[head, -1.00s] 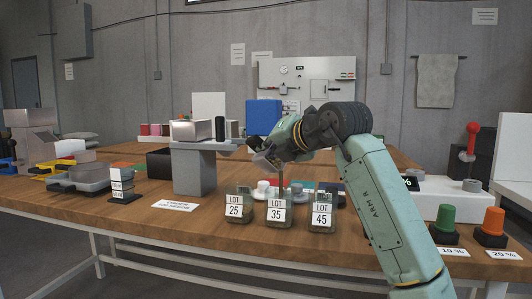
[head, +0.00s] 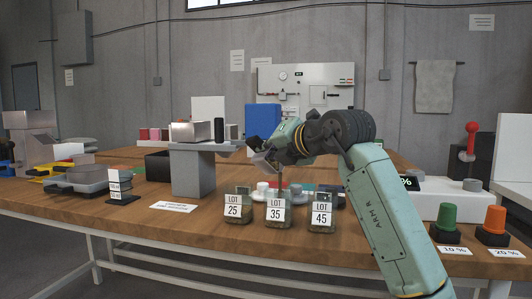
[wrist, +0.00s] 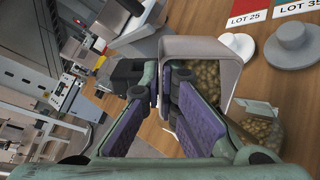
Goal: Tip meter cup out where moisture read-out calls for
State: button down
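My gripper (wrist: 165,85) has its purple-padded fingertips close together at the left wall of a pale, square-rimmed cup (wrist: 228,52), seemingly the meter cup. Golden-brown grain lies in it. A dark block (wrist: 130,76) sits by the left fingertip; whether it belongs to the cup is unclear. In the head view my gripper (head: 258,160) hangs above and behind the lot jars, its grip hard to make out. Clear jars LOT 25 (head: 237,210), LOT 35 (head: 276,212) and LOT 45 (head: 321,215) stand in a row. The black read-out (head: 410,183) is mostly behind my arm; only "%" shows.
A grey pedestal (head: 193,175) with a metal box (head: 192,131) stands left of my gripper. Pale and grey knobbed lids (wrist: 293,42) lie behind the jars. Green (head: 447,214) and orange (head: 495,220) knobs stand at right. The wooden table front (head: 190,228) is mostly clear.

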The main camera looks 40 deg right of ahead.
jog(key=shift+s+f+t+b, duration=0.4)
jog(key=shift+t+b, duration=0.45)
jog(key=shift+b, duration=1.2)
jog(key=shift+s+f+t+b, duration=0.4)
jog(key=shift+t+b, duration=0.45)
jog(key=shift+b, duration=1.2)
jog(key=shift+r+t+b, duration=0.1)
jog(key=shift+t+b, duration=0.3)
jog(key=shift+b, duration=0.15)
jog(key=shift+s+t+b, duration=0.25)
jog(key=shift+t+b, duration=0.25)
jog(key=shift+b, duration=0.4)
jog(key=shift+s+t+b, duration=0.15)
jog(key=shift+t+b, duration=0.25)
jog(key=shift+b, duration=0.2)
jog(key=shift+s+b, duration=0.15)
jog(key=shift+b, duration=0.2)
jog(key=shift+s+f+t+b, duration=0.1)
jog(key=shift+f+t+b, duration=0.1)
jog(key=shift+t+b, duration=0.45)
jog(key=shift+s+r, duration=0.15)
jog(key=shift+s+f+t+b, duration=0.2)
jog(key=shift+t+b, duration=0.35)
jog(key=shift+b, duration=0.35)
